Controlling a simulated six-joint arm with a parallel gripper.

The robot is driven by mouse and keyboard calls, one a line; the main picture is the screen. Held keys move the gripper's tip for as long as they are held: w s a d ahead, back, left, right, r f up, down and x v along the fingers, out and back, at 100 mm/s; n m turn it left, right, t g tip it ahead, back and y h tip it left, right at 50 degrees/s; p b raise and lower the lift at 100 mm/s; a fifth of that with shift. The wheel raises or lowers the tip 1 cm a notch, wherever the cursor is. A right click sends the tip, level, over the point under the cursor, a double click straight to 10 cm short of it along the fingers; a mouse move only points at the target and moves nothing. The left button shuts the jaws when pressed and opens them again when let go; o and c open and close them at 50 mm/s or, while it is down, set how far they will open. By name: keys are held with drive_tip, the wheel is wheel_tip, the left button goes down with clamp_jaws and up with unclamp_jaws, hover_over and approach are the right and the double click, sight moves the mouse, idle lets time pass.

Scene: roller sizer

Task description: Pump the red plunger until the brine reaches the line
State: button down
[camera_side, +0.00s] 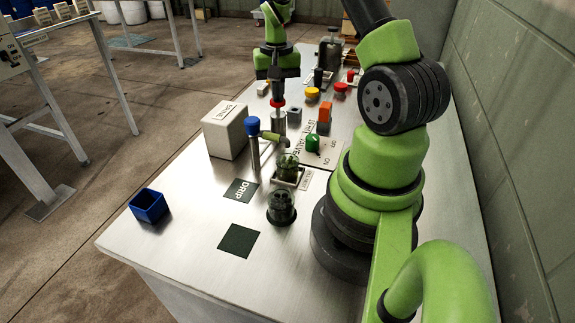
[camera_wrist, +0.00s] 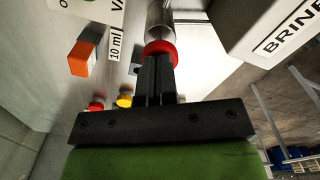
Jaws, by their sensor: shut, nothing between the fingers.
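The red plunger (camera_side: 277,103) is a red disc on a grey upright cylinder beside the white brine box (camera_side: 222,131). My gripper (camera_side: 277,92) points straight down over it, shut and empty. In the wrist view my fingertips (camera_wrist: 158,58) overlap the near part of the red disc (camera_wrist: 161,47); I cannot tell whether they press on it. The brine box also shows in the wrist view (camera_wrist: 270,28). A glass jar with dark green contents (camera_side: 287,167) stands below a green spout (camera_side: 272,137). Its level and any line on it are too small to read.
A blue-topped post (camera_side: 252,126) stands close to the plunger. A blue bin (camera_side: 149,207) sits at the left edge.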

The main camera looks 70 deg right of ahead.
drive_tip(key=shift+f, duration=0.9)
drive_tip(key=shift+r, duration=2.2)
drive_tip(key=shift+r, duration=2.5)
